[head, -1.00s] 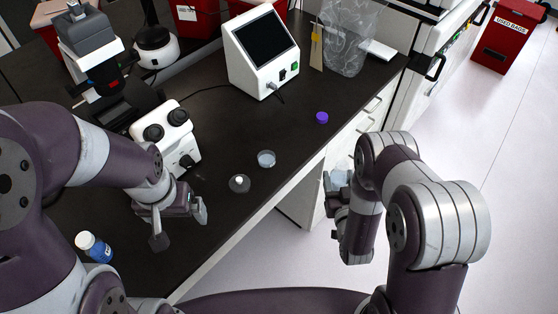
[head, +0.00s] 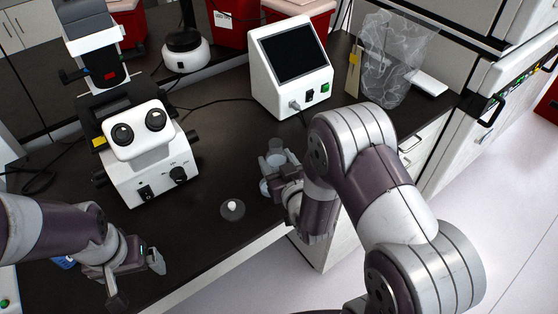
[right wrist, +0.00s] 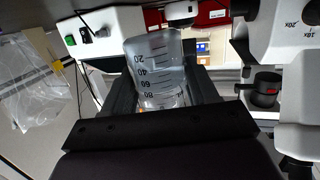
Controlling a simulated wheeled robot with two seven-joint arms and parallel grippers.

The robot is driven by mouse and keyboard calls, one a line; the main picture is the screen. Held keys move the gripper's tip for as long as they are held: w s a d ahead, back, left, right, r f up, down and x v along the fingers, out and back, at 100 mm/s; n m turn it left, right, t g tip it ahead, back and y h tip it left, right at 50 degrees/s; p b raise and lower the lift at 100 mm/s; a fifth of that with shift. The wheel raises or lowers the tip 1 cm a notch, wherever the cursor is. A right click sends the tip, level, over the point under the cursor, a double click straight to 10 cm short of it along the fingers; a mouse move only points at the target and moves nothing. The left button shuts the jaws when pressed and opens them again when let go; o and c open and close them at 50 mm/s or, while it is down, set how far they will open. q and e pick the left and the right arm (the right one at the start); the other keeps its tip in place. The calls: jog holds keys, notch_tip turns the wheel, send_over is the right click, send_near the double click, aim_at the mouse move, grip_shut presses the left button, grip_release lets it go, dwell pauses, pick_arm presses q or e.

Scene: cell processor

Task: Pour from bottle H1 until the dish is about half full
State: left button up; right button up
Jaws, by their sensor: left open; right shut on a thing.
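A clear bottle with a graduated scale (right wrist: 158,75) is between my right gripper's fingers. In the head view the bottle (head: 275,151) stands up from my right gripper (head: 279,169), roughly upright; no H1 mark is readable. The right gripper is shut on it. My left gripper (head: 137,282) is open and empty at the lower left, away from the dish.
A clear round piece with a white knob (head: 232,209) lies near the bench edge. A blue bottle (head: 64,262) is mostly hidden behind my left arm. The microscope (head: 145,150) and a white screen device (head: 290,65) stand behind. Bare bench lies between them.

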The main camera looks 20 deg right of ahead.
jog(key=shift+d+f+n, duration=0.2)
jog(key=shift+f+n, duration=0.15)
jog(key=shift+n, duration=0.15)
pick_arm(q)
jog(key=shift+s+a+f+b, duration=0.1)
jog(key=shift+a+f+b, duration=0.25)
jog(key=shift+f+b, duration=0.35)
pick_arm(e)
jog(key=n, duration=0.1)
jog(key=d+f+n+h, duration=0.1)
jog(key=n, duration=0.1)
jog(key=shift+d, duration=0.25)
pick_arm(q)
jog(key=shift+d+r, duration=0.1)
jog(key=shift+d, duration=0.15)
pick_arm(e)
jog(key=shift+d, duration=0.2)
pick_arm(q)
jog(key=shift+a+f+b, duration=0.15)
jog(key=shift+f+b, duration=0.15)
jog(key=shift+f, duration=0.15)
pick_arm(e)
jog(key=shift+s+d+f+n, duration=0.1)
jog(key=shift+d+n, duration=0.15)
jog(key=shift+n, duration=0.75)
jog(key=shift+d+h, duration=0.15)
jog(key=shift+h, duration=0.15)
